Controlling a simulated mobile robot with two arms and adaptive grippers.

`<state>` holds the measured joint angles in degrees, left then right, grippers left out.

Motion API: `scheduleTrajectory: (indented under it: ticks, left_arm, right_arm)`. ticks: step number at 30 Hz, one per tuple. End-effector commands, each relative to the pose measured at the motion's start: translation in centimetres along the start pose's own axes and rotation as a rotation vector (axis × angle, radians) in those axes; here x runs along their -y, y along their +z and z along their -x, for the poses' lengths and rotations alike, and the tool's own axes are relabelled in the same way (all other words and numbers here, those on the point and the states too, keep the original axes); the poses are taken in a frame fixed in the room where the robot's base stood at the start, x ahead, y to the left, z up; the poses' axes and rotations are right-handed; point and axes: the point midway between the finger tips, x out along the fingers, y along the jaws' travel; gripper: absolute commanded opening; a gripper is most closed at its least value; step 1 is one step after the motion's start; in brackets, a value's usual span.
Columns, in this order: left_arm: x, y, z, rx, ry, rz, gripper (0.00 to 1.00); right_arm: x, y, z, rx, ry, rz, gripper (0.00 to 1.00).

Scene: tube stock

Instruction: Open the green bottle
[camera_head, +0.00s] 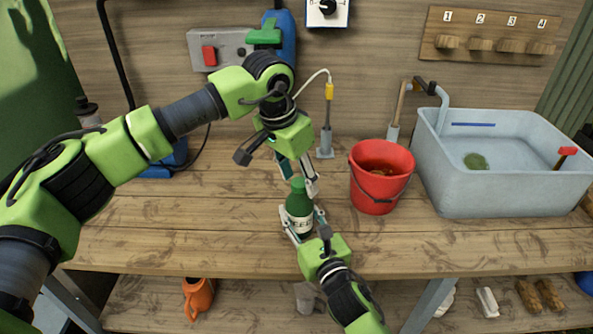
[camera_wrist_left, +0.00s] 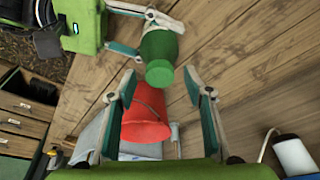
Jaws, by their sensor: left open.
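The green bottle (camera_head: 299,207) stands upright on the workbench, with a white label and a green top. In the left wrist view the bottle (camera_wrist_left: 160,52) shows from above, its top toward the camera. My right gripper (camera_head: 303,226) comes from the front edge and is shut on the bottle's body, a finger on each side. It also shows in the left wrist view (camera_wrist_left: 142,34). My left gripper (camera_head: 298,176) points down over the bottle's top. In the left wrist view its two fingers (camera_wrist_left: 165,108) are apart, with nothing between them. Contact with the top cannot be made out.
A red bucket (camera_head: 381,189) stands just right of the bottle. A grey-blue water basin (camera_head: 475,180) is farther right. A stand with a yellow-tipped cable (camera_head: 326,140) is behind the bottle. The bench (camera_head: 160,225) is clear at the left.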

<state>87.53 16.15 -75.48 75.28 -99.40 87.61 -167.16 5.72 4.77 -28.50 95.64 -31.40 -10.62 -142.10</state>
Motion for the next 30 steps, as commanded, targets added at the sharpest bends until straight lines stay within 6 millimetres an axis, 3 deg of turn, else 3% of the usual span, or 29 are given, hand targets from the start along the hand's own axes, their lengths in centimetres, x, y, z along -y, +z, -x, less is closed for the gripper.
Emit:
scheduleTrajectory:
  ticks: [5,11,20,30]
  left_arm:
    - [0.0,0.0,-0.02,0.0,0.0,0.0,0.47]
    - [0.01,-0.01,0.0,0.0,0.0,0.0,0.0]
    - [-0.07,-0.04,0.03,0.002,-0.02,0.066,0.0]
    - [-0.34,-0.17,0.07,0.002,-0.163,0.569,0.0]
  right_arm:
    - [0.01,-0.12,0.01,-0.002,0.0,-0.001,0.0]
    - [0.01,-0.12,0.01,-0.002,-0.001,0.0,0.0]
    - [0.01,-0.12,0.01,-0.002,-0.001,0.0,0.0]
    - [0.01,-0.12,0.02,-0.002,0.0,0.0,0.0]
